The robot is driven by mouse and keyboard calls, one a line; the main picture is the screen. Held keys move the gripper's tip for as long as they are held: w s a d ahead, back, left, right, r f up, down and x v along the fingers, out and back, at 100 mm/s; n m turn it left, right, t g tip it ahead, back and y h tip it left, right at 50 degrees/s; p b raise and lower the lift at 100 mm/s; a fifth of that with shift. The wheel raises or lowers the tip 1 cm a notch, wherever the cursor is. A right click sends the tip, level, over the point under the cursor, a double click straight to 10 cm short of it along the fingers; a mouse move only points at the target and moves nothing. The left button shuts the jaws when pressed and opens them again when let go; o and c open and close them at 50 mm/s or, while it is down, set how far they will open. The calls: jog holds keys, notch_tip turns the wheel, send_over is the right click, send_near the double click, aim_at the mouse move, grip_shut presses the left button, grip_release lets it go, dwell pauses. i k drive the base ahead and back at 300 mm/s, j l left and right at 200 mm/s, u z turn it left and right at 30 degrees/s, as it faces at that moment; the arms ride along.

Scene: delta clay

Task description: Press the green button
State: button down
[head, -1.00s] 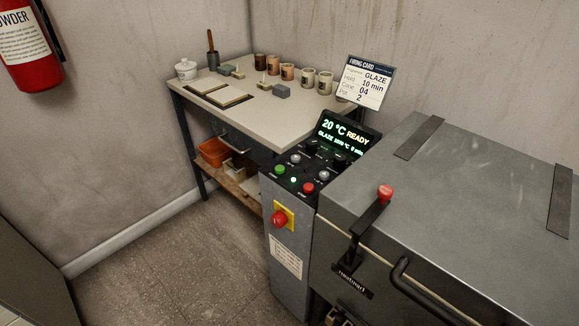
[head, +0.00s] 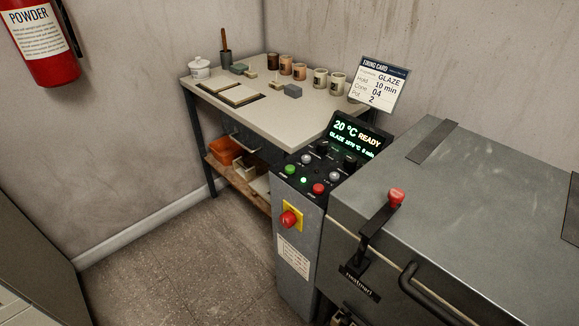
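The green button (head: 290,170) is a small round button at the left of the sloped control panel (head: 328,177) on the kiln's grey control box. A lit green lamp (head: 303,180) sits to its right, and a red button (head: 318,188) is further right. The display (head: 355,137) above reads 20 °C READY and GLAZE. Several knobs or grey buttons share the panel. Nothing covers the green button. My gripper is not in the head view.
A red emergency knob on a yellow plate (head: 292,217) is on the box's front. The grey kiln (head: 470,190) with a red-tipped latch (head: 396,196) and black handle stands right. A table (head: 220,107) with cups is behind. The floor (head: 180,262) at left is clear.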

aim_at(290, 169)
jog(key=i+j, duration=0.15)
jog(key=j, duration=0.25)
jog(key=i+j, duration=0.15)
jog(key=j, duration=0.25)
jog(key=i+j+z, duration=0.1)
jog(key=j, duration=0.35)
jog(key=i+j, duration=0.2)
jog(key=j, duration=0.2)
jog(key=i+j+z, duration=0.1)
jog(key=j, duration=0.3)
jog(key=i+j, duration=0.2)
jog(key=j, duration=0.25)
jog(key=i+j, duration=0.1)
jog(key=j, duration=0.35)
jog(key=i+l+z, duration=0.05)
